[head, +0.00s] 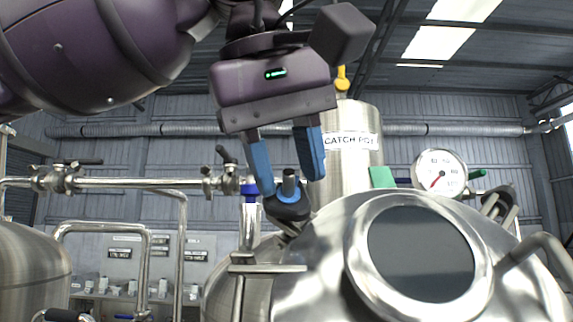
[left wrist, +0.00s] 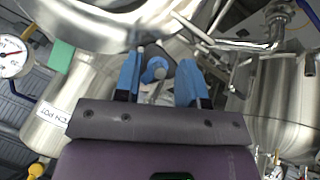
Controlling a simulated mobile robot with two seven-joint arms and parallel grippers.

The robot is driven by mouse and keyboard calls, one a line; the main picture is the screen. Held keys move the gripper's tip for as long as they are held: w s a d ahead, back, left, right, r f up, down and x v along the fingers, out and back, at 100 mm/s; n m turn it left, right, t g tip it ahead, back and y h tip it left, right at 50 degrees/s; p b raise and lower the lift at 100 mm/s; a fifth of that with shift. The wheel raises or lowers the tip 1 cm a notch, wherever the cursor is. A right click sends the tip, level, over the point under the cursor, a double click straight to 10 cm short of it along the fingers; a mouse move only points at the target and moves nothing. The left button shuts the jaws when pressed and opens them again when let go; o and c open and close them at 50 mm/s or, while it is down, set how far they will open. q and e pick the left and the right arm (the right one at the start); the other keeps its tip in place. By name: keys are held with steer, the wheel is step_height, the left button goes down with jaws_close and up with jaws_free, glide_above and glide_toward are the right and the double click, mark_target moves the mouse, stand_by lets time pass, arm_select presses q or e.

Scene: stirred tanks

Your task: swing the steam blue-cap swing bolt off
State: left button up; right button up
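The steam swing bolt (head: 288,207) stands at the left edge of the steel tank lid (head: 330,255), with a dark knob, a blue ring and a stub on top. Its blue cap (left wrist: 154,70) also shows in the left wrist view. My left gripper (head: 293,186) is open, its two blue fingers on either side of the bolt's top. In the left wrist view the cap lies between the fingers, with gaps visible on both sides. Whether a finger touches it is not clear. My right gripper is not in view.
A round dark sight glass (head: 420,252) sits on the lid. A pressure gauge (head: 439,173) and a labelled steel vessel (head: 350,175) stand behind. Pipes with valves (head: 140,183) run on the left. Another tank (head: 32,275) stands at the lower left.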

arm_select(q)
jaws_close()
stand_by(0.5)
